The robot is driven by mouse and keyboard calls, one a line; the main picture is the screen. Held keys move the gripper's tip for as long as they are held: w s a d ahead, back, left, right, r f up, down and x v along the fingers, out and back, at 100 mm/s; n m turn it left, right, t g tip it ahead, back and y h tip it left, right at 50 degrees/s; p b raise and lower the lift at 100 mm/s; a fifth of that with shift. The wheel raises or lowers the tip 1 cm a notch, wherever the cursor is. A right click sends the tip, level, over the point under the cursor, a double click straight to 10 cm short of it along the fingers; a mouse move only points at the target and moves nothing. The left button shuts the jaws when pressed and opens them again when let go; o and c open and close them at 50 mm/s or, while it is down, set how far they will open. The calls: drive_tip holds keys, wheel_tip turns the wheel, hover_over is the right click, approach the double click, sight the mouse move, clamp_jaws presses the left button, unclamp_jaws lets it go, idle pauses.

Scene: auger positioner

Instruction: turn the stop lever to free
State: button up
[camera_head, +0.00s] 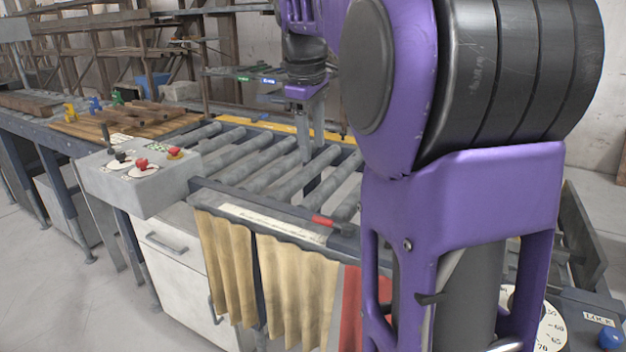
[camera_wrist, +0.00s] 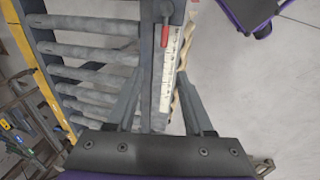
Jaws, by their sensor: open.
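A small red-gripped lever (camera_head: 322,220) lies along the front rail of the roller bed, beside a white scale strip. In the wrist view the red grip (camera_wrist: 165,36) is near the top, beyond my fingertips. A blue knob (camera_head: 611,338) stands by a LOCK label (camera_head: 599,319) at the lower right of the head view. No FREE label is readable, so I cannot tell for certain which of these is the stop lever. My gripper (camera_wrist: 159,76) is open and empty, its fingers apart on either side of the rail's image. In the head view my gripper (camera_head: 311,145) hangs over the rollers.
A grey control box (camera_head: 140,180) with red and black controls stands left. Tan curtains (camera_head: 290,275) hang below the rail. A round numbered dial (camera_head: 551,328) is partly hidden behind my purple arm. Wooden boards (camera_head: 135,120) lie on the far-left bench. Rollers (camera_head: 250,165) fill the middle.

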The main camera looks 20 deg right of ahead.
sight(323, 219)
drive_tip(key=shift+g, duration=0.3)
drive_tip(key=d+f+b, duration=0.1)
drive_tip(key=f, duration=0.5)
drive_tip(key=d+f+b, duration=0.1)
drive_tip(key=f, duration=0.5)
drive_tip(key=w+d+f+b, duration=0.1)
drive_tip(key=f, duration=0.4)
drive_tip(key=shift+w+f, duration=0.1)
drive_tip(key=shift+f, duration=0.3)
clamp_jaws()
